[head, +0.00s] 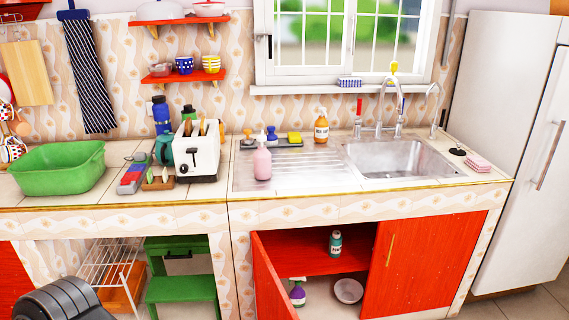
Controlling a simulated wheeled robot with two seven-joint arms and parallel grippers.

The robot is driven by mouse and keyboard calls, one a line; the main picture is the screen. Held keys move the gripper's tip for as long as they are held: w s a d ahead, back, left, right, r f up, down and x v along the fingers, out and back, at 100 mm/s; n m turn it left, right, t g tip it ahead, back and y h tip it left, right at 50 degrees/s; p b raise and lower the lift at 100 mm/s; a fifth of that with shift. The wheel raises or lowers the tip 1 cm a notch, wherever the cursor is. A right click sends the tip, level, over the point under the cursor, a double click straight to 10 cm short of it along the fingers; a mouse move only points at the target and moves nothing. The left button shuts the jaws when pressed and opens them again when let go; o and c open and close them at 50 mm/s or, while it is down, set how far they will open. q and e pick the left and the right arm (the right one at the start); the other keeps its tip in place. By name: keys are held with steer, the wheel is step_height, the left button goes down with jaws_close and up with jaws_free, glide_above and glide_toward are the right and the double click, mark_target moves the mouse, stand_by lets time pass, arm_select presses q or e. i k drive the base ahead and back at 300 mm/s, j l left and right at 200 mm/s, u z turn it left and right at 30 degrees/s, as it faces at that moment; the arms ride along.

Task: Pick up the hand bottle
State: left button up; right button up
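Two pump bottles that could be the hand bottle stand by the sink, and I cannot tell which one is meant. A pink pump bottle (262,162) with a pale top stands upright on the ribbed steel drainboard. Neither gripper shows in the head view. A dark rounded part at the bottom left corner seems to be part of my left arm.
The steel sink (402,160) has a tall faucet behind it. A dark tray (273,143) with sponges lies behind the pink bottle. The white toaster (197,153) and green tub (58,168) stand left. A red cabinet door (274,278) hangs open below the counter.

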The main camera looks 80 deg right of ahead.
mark_target(262, 166)
steer(key=i+z, duration=0.2)
steer(key=z, duration=0.25)
steer(key=i+z, duration=0.25)
steer(key=z, duration=0.25)
steer(key=i+z, duration=0.2)
steer(key=z, duration=0.25)
steer(key=i+j+z, duration=0.15)
steer(key=z, duration=0.35)
steer(key=i+j+z, duration=0.15)
steer(key=j+z, duration=0.15)
steer(key=z, duration=0.15)
steer(key=i+j+z, duration=0.15)
steer(key=z, duration=0.3)
steer(key=i+j+z, duration=0.2)
steer(key=z, duration=0.25)
steer(key=i+j+z, duration=0.1)
steer(key=j+z, duration=0.15)
steer(key=z, duration=0.2)
steer(key=i+j+z, duration=0.1)
steer(key=j+z, duration=0.15)
steer(key=z, duration=0.2)
steer(key=j+z, duration=0.3)
steer(key=z, duration=0.15)
steer(key=j+z, duration=0.75)
steer(key=j, duration=0.15)
steer(key=k, duration=0.05)
